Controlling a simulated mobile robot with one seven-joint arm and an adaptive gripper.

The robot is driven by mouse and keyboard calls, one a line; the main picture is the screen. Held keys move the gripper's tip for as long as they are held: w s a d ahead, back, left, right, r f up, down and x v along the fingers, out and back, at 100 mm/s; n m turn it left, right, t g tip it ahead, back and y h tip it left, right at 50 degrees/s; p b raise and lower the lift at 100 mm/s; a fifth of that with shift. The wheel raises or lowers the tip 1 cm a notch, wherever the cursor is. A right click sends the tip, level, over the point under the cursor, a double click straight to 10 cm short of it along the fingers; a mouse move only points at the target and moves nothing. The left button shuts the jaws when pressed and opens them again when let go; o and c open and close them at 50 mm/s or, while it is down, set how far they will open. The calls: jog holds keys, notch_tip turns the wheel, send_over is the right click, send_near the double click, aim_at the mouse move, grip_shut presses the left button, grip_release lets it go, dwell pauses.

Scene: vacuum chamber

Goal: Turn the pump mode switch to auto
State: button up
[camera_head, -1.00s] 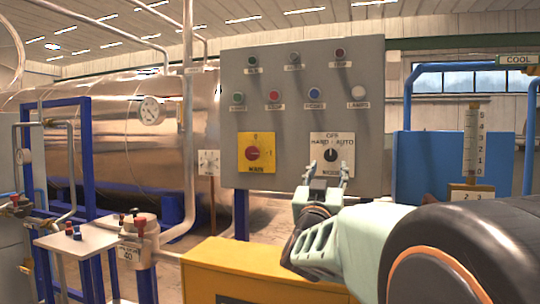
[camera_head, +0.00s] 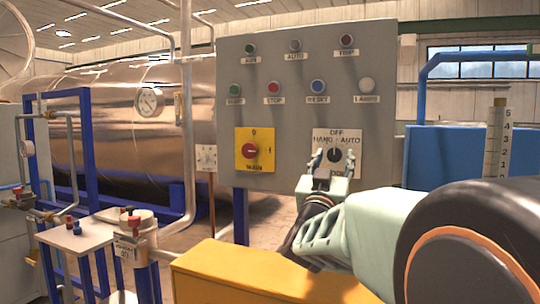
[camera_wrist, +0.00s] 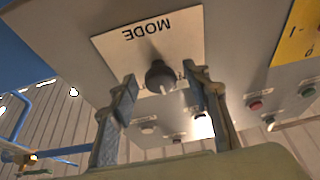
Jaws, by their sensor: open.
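The pump mode switch (camera_head: 334,155) is a black knob on a white plate marked OFF, HAND and AUTO, at the lower right of the grey control panel (camera_head: 300,110). In the head view its pointer looks turned up toward OFF. The wrist view shows the knob (camera_wrist: 160,77) on the plate lettered MODE (camera_wrist: 140,45). My gripper (camera_head: 333,158) is in front of the plate, its fingers apart on either side of the knob. In the wrist view my gripper (camera_wrist: 170,90) is open and empty, and I cannot tell whether a finger touches the knob.
A red main switch on a yellow plate (camera_head: 255,149) sits left of the mode plate. Several push buttons and lamps, such as the red stop button (camera_head: 274,87), are above. A yellow box (camera_head: 260,275) stands below my arm.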

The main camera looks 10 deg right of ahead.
jog(key=c, duration=1.2)
jog(key=shift+o, duration=0.2)
jog(key=shift+f+m+b, duration=0.1)
jog(key=shift+m+b, duration=0.3)
jog(key=shift+m, duration=0.1)
jog(key=shift+a+m+g+h+b, duration=0.1)
jog(key=shift+m+g+h+b, duration=0.45)
jog(key=shift+m, duration=0.25)
jog(key=shift+w+m+g+h+b, duration=0.1)
jog(key=shift+m+g+h+b, duration=0.3)
jog(key=shift+m, duration=0.8)
jog(key=m+g, duration=0.1)
jog(key=m, duration=0.1)
jog(key=m+g+h, duration=0.1)
jog(key=m, duration=0.2)
jog(key=m+g, duration=0.1)
jog(key=m, duration=0.1)
jog(key=shift+a+r+m+h+b, duration=0.15)
jog(key=shift+r+m+h+b, duration=0.1)
jog(key=shift+m+h+b, duration=0.1)
jog(key=shift+g, duration=0.35)
